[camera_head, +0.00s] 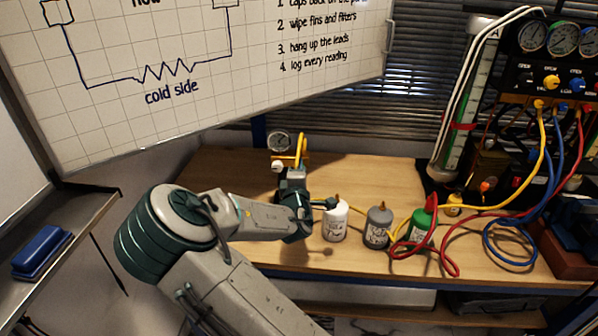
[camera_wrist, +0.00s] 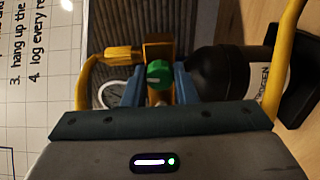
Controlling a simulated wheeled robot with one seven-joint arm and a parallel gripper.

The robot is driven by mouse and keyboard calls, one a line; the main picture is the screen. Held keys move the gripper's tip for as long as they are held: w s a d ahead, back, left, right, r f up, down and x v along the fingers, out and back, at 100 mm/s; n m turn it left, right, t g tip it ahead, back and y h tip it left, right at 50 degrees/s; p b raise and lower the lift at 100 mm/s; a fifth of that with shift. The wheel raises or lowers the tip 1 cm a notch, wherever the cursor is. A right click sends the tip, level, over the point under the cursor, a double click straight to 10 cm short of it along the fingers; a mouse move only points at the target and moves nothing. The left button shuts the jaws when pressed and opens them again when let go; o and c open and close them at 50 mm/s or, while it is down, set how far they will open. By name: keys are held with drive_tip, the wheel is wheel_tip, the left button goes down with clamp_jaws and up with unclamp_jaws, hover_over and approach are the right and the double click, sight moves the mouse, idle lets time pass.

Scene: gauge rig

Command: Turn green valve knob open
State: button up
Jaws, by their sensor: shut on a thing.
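The green valve knob (camera_wrist: 158,74) shows in the wrist view, between the two blue fingers of my gripper (camera_wrist: 159,88). The fingers are shut on it, one on each side. A pale mark shows on the knob's face. Behind it is a brass-yellow fitting (camera_wrist: 124,54). In the head view my gripper (camera_head: 291,172) is at the back of the bench, just below the round gauge (camera_head: 279,142); the green knob cannot be made out there.
A dark labelled cylinder (camera_wrist: 222,72) stands close beside the fingers. White (camera_head: 335,220), grey (camera_head: 377,228) and green (camera_head: 421,229) bottles stand right of my arm. Coloured hoses lie at the right; the bench's left is clear.

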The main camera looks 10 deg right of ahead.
drive_tip(key=shift+n, duration=0.6)
drive_tip(key=o, duration=1)
drive_tip(key=shift+s, duration=0.1)
drive_tip(key=p+v, duration=0.1)
drive_tip(key=v, duration=1.2)
drive_tip(key=shift+s+a+p, duration=0.15)
drive_tip(key=shift+s+p, duration=0.15)
drive_tip(key=shift+p, duration=0.1)
drive_tip(key=shift+f, duration=0.1)
